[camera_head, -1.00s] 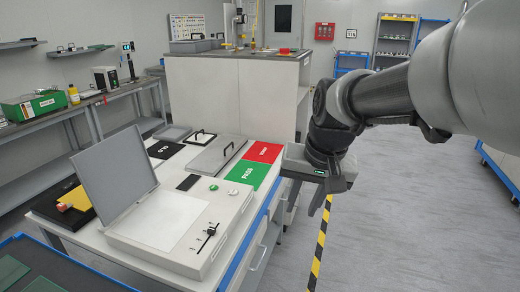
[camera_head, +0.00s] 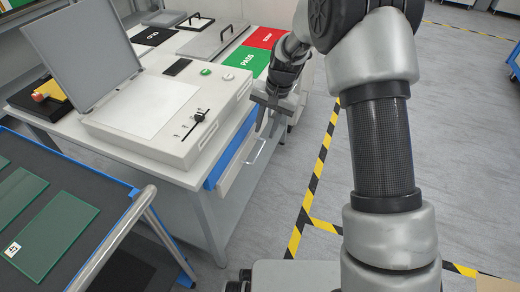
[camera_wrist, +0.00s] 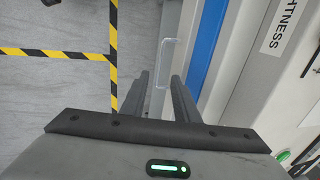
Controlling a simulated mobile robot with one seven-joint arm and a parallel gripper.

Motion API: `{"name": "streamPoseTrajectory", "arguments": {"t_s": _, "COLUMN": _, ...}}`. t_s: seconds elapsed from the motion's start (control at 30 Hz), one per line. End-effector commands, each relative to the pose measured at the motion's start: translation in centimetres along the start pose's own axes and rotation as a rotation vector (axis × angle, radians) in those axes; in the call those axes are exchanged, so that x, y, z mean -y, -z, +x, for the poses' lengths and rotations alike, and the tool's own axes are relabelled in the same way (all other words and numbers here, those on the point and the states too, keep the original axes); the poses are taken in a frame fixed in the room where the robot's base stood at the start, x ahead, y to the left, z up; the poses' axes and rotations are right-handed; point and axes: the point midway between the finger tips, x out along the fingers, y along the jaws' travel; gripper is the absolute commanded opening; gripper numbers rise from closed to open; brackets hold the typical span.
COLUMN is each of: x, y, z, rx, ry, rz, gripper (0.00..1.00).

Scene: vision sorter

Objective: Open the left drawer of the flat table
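The flat table (camera_head: 70,127) is a white table with a blue front edge strip (camera_head: 232,150). Below the strip is a pale drawer front (camera_head: 234,172) with a light bar handle (camera_head: 262,148); it looks shut. My gripper (camera_head: 264,112) hangs in front of the table's side, near the handle's upper end. In the wrist view my gripper (camera_wrist: 160,78) has two dark fingers apart, with the pale handle (camera_wrist: 165,55) showing between and just beyond the tips. Contact with the handle cannot be told. Nothing is seen held.
A lightbox (camera_head: 150,105) with an open lid stands on the table, with green PASS and red mats (camera_head: 264,38) behind. A dark cart with a metal rail (camera_head: 105,235) and glass plates is at near left. Grey floor with yellow-black tape (camera_head: 308,185) lies clear right of the table.

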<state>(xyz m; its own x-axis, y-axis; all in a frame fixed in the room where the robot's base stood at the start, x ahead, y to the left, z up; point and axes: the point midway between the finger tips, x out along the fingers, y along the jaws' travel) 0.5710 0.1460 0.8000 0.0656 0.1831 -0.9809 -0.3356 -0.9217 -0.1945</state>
Motion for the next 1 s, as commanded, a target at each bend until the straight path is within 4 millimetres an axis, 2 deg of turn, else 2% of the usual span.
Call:
{"name": "streamPoseTrajectory", "arguments": {"t_s": 0.03, "x": -0.1, "y": -0.1, "z": 1.5, "rx": 0.002, "ry": -0.001, "rz": -0.001, "gripper": 0.28}}
{"name": "streamPoseTrajectory", "arguments": {"t_s": 0.2, "x": -0.1, "y": -0.1, "z": 5.2, "rx": 0.003, "ry": -0.001, "rz": -0.001, "gripper": 0.28}}
{"name": "streamPoseTrajectory", "arguments": {"t_s": 0.4, "x": 0.0, "y": 0.0, "z": 8.7, "rx": 0.000, "ry": 0.000, "rz": 0.000, "gripper": 0.28}}
{"name": "streamPoseTrajectory", "arguments": {"t_s": 0.5, "x": 0.0, "y": 0.0, "z": 9.8, "rx": 0.001, "ry": 0.000, "rz": 0.000, "gripper": 0.28}}
{"name": "streamPoseTrajectory", "arguments": {"t_s": 0.67, "x": 0.0, "y": 0.0, "z": 10.5, "rx": -0.001, "ry": 0.001, "rz": -0.001, "gripper": 0.28}}
{"name": "streamPoseTrajectory", "arguments": {"t_s": 0.93, "x": 0.1, "y": 0.0, "z": 10.5, "rx": -0.001, "ry": 0.001, "rz": -0.001, "gripper": 0.28}}
{"name": "streamPoseTrajectory", "arguments": {"t_s": 1.0, "x": 0.0, "y": 0.0, "z": 10.5, "rx": -0.001, "ry": 0.001, "rz": -0.001, "gripper": 0.16}}
